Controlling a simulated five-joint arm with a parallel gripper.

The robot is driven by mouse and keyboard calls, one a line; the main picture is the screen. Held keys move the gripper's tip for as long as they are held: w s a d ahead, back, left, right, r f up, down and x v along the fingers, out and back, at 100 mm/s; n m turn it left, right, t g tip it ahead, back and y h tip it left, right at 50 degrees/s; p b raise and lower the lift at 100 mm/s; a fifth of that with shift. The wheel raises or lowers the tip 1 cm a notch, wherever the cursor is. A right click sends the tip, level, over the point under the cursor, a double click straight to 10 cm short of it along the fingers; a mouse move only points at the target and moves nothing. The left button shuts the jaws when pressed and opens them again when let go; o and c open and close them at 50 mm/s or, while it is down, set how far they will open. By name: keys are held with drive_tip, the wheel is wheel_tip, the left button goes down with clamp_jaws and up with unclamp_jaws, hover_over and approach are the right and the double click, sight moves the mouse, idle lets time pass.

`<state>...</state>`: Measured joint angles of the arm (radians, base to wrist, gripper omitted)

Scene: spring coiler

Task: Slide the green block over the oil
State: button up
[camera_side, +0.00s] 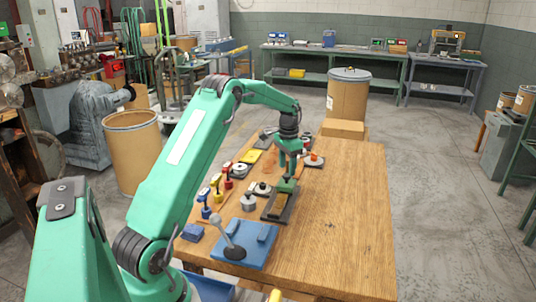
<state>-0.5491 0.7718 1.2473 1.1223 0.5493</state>
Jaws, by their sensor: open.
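A small green block (287,185) sits at the far end of a dark, narrow tray (267,214) on the wooden table. A brown, shiny-looking strip (278,206) lies in the tray just in front of the block; it may be the oil, but it is too small to be sure. My gripper (288,176) points down directly above the block, with its fingertips at or close to the block's top. The fingers are open, and I cannot tell whether they touch the block.
A blue plate with a lever (233,251) stands in front of the tray. A grey cylindrical weight (248,202) and red, yellow and blue upright pieces (216,187) stand to the left. A cardboard box (343,129) is at the far edge. The table's right half (345,220) is clear.

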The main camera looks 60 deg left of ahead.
sight(287, 181)
drive_tip(key=shift+f, duration=1.5)
clamp_jaws()
